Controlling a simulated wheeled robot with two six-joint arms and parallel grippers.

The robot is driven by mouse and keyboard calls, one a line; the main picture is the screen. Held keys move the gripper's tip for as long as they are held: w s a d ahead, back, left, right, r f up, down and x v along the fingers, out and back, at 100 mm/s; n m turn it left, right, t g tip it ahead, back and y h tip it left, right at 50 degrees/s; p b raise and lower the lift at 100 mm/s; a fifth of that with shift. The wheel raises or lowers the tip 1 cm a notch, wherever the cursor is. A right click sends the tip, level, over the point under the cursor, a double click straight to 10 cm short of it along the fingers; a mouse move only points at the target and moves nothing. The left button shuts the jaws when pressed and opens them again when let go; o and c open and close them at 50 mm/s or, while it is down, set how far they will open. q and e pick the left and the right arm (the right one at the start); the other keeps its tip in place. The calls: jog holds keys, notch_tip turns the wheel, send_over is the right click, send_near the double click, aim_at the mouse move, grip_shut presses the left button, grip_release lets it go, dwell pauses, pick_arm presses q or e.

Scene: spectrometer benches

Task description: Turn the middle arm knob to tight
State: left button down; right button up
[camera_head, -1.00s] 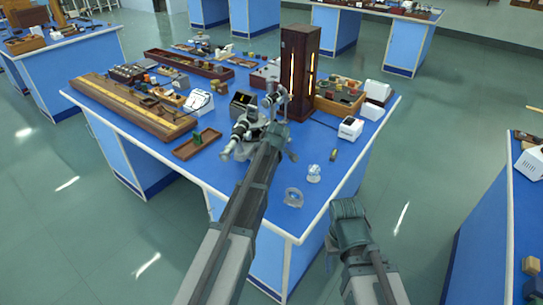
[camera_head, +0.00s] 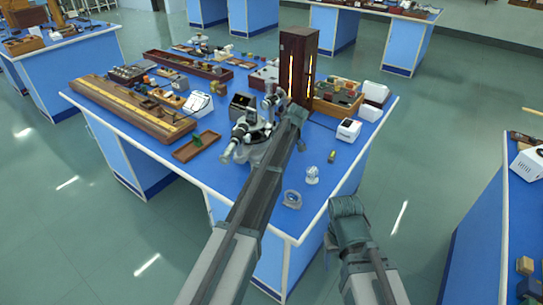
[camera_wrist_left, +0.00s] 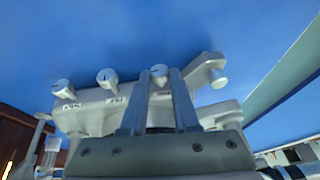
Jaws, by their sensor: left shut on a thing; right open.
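The grey spectrometer (camera_head: 240,133) stands on the blue bench, partly hidden by my left arm. In the left wrist view its pale body (camera_wrist_left: 92,120) carries a row of small silver knobs with dark marks on their faces: a left one (camera_wrist_left: 63,89), one beside it (camera_wrist_left: 108,77) and one further right (camera_wrist_left: 159,73). My left gripper (camera_wrist_left: 160,76) is shut on that right-hand knob, with a finger on each side. In the head view my left gripper (camera_head: 298,113) is at the spectrometer's right side. The small labels are unreadable. My right gripper (camera_head: 346,206) is open and empty, off the bench's front right.
A tall dark wooden cabinet (camera_head: 297,62) stands close behind my left gripper. A wooden tray (camera_head: 197,146) lies left of the spectrometer. A glass ring (camera_head: 292,199) and a small clear object (camera_head: 312,175) stand near the front right edge. A white box (camera_head: 348,130) is at right.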

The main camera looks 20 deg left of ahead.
pick_arm(q)
jog(key=shift+w+d+f+g+y, duration=0.1)
jog(key=shift+w+g+y, duration=0.15)
jog(key=shift+g, duration=0.75)
jog(key=shift+s, duration=0.1)
jog(key=c, duration=0.7)
grip_release()
jog(key=shift+o, duration=0.2)
jog(key=shift+r, duration=0.2)
jog(key=p+v, duration=1.1)
jog(key=v, duration=0.2)
jog(key=shift+d+r+p, duration=0.15)
jog(key=shift+d+p, duration=0.15)
jog(key=shift+p, duration=0.1)
